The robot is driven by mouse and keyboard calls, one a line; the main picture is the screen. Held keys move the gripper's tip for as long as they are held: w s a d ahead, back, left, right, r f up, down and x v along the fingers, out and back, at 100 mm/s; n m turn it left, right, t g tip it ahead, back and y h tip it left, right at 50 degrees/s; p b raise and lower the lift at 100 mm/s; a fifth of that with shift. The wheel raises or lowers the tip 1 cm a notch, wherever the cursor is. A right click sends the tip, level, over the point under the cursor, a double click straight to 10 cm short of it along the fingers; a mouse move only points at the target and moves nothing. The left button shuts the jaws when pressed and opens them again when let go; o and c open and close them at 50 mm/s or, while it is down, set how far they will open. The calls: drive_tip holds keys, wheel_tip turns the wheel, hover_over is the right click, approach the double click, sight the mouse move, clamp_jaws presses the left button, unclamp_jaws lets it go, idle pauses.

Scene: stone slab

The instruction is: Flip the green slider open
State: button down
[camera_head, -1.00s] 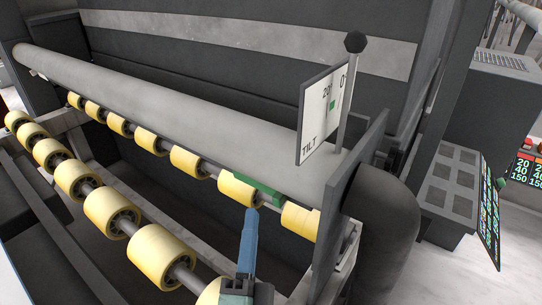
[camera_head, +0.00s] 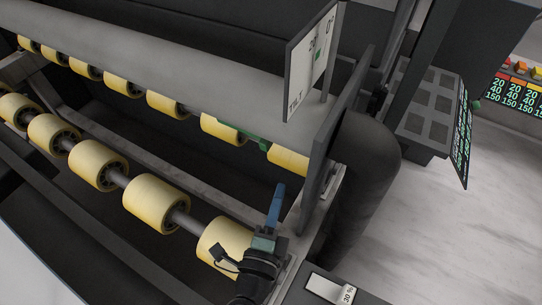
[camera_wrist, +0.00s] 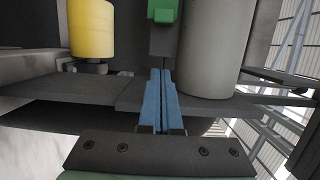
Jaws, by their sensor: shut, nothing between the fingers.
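A green piece (camera_head: 243,134) sits between two yellow rollers on the far roller row, below the thick grey pipe. In the wrist view a green block (camera_wrist: 163,11) shows at the top edge on a dark grey part, partly cut off by the frame; I cannot tell whether it is the same piece. My gripper (camera_head: 280,187) has blue fingers, pressed together and empty. It is below and right of the green piece, apart from it. The fingers (camera_wrist: 161,74) point toward the block in the wrist view.
Yellow rollers (camera_head: 153,203) line two rows beside my arm. The white TILT plate (camera_head: 311,62) stands above the pipe (camera_head: 180,75), beside a dark upright end plate (camera_head: 333,140). Pale floor (camera_head: 445,240) lies clear at lower right.

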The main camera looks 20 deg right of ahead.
sight(266, 142)
drive_tip(key=w+d, duration=0.2)
drive_tip(key=w, duration=0.7)
drive_tip(key=shift+w+d, duration=0.2)
drive_tip(key=w+a, duration=0.4)
drive_tip(key=w, duration=0.2)
drive_tip(key=shift+a+b, duration=0.4)
drive_tip(key=shift+d, duration=0.1)
